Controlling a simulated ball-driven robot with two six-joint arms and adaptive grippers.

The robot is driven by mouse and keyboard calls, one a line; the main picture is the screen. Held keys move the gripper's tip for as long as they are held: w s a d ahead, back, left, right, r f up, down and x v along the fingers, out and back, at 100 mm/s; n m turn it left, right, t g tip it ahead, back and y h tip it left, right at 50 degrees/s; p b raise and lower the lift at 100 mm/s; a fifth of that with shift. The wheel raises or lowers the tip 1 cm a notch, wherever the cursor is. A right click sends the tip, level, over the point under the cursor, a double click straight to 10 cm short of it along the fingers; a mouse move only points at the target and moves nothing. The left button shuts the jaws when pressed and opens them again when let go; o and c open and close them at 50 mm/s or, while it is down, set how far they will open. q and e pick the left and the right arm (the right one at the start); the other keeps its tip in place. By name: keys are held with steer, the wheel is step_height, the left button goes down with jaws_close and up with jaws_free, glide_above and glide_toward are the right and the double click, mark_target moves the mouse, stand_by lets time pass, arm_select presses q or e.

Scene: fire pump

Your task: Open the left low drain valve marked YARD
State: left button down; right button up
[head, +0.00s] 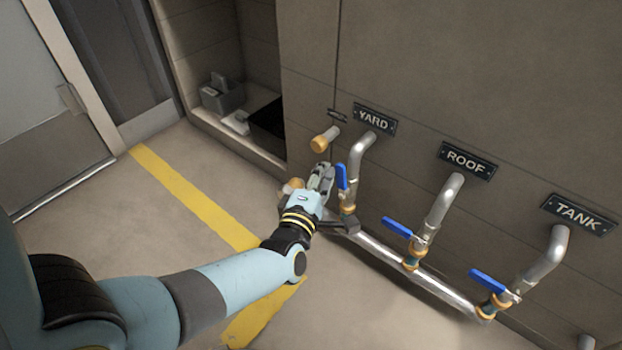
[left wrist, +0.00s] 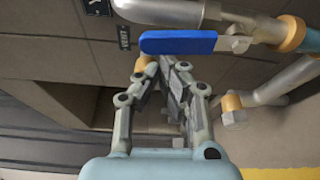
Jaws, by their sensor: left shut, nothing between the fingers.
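The YARD sign (head: 375,118) is on the wall above the leftmost steel pipe (head: 358,154). That pipe's valve has a blue lever handle (head: 341,176), which lies roughly alongside the pipe. In the left wrist view the handle (left wrist: 178,42) runs level across the picture, with its brass-coloured valve body (left wrist: 292,34) to the right. My left gripper (head: 327,170) is shut and empty, just left of the handle in the head view. In the left wrist view its fingertips (left wrist: 160,66) are just below the handle; I cannot tell whether they touch it. My right gripper is out of view.
The ROOF handle (head: 397,227) and TANK handle (head: 486,281) stick out leftward, further right. A brass-capped stub (head: 324,140) is left of the YARD pipe. A low steel manifold (head: 405,265) joins the pipes. A wall recess holds a grey box (head: 222,98). Floor at left is open.

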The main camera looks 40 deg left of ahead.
arm_select(q)
steer(key=shift+d+r, duration=0.25)
steer(key=shift+d, duration=0.25)
stand_by(0.5)
